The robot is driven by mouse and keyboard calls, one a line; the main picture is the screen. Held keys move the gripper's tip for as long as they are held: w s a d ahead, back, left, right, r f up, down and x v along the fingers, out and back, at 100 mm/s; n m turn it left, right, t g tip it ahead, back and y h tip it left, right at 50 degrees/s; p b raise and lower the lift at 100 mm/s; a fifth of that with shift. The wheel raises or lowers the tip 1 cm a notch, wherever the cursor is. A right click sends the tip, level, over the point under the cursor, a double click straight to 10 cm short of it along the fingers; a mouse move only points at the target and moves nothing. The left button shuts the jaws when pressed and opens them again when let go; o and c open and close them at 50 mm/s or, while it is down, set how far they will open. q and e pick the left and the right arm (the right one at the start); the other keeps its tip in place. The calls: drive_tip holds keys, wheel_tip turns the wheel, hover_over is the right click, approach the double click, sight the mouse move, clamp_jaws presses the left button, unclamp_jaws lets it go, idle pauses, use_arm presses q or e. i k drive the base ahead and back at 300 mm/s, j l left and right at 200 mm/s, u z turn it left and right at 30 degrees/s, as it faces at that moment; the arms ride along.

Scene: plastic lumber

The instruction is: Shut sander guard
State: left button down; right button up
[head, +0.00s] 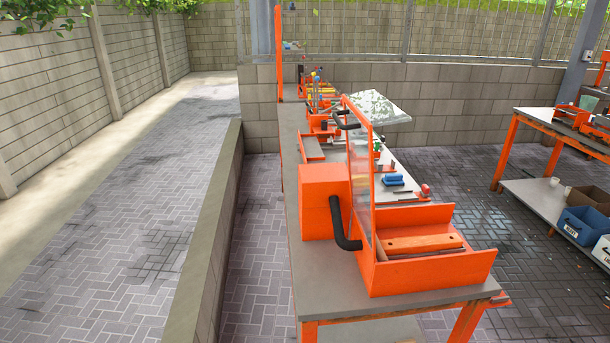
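The sander (322,205) is an orange machine at the near end of a long grey-topped bench. It has an orange box on the left and an open orange tray (436,275) on the right. The guard (361,150) appears to be the clear panel in an orange frame, standing upright between box and tray. A black handle (345,122) is near its top. The guard looks raised, with the tray uncovered. A black bent hose (343,228) runs down the front of the box. Neither of my grippers is in view.
The bench (345,307) runs away from me, with several orange tools and a blue item (393,180) farther back. A low wall (210,245) stands left of it. A second orange-legged table (556,121) stands right, with bins (583,224) below. Paved floor between is clear.

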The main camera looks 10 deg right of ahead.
sight(365, 217)
drive_tip(key=z, duration=0.7)
